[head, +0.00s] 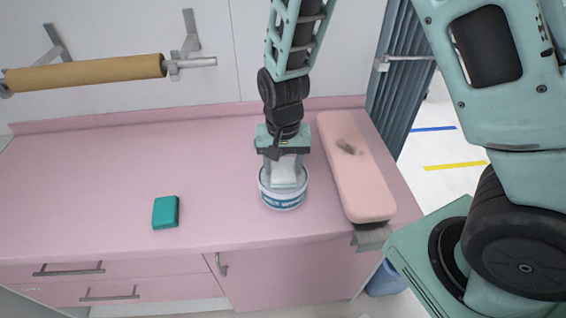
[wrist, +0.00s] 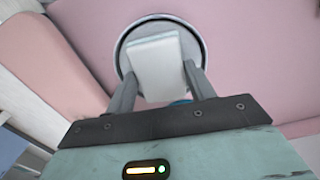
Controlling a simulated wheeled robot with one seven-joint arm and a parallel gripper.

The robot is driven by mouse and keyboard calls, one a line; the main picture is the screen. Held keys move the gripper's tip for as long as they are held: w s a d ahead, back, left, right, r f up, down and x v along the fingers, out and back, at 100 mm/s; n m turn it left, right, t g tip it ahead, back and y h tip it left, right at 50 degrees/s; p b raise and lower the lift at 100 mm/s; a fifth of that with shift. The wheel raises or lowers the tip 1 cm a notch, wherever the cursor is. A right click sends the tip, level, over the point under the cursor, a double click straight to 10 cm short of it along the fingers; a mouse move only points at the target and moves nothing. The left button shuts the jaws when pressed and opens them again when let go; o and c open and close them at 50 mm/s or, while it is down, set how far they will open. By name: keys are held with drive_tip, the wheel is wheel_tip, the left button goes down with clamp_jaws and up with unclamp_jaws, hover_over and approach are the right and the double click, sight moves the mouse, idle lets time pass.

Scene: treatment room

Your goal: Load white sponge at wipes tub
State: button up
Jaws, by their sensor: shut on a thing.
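The white sponge (wrist: 158,66) is a pale block held between the two fingers of my gripper (wrist: 158,82). In the head view the sponge (head: 285,172) shows between the fingers of my gripper (head: 286,168), which points straight down. The wipes tub (head: 283,199) is a round white tub with blue lettering, standing on the pink counter. The sponge is over the tub's opening, and its lower end appears to be inside the rim. In the wrist view the tub's rim (wrist: 123,46) rings the sponge. Whether the sponge touches the tub's bottom is hidden.
A teal box (head: 166,212) lies on the pink counter (head: 100,190) to the left, with clear room around it. A paper roll (head: 85,73) hangs on the wall.

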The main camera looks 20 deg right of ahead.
sight(283, 169)
drive_tip(key=shift+r+p, duration=3.05)
drive_tip(key=shift+r, duration=0.45)
drive_tip(key=shift+f, duration=0.1)
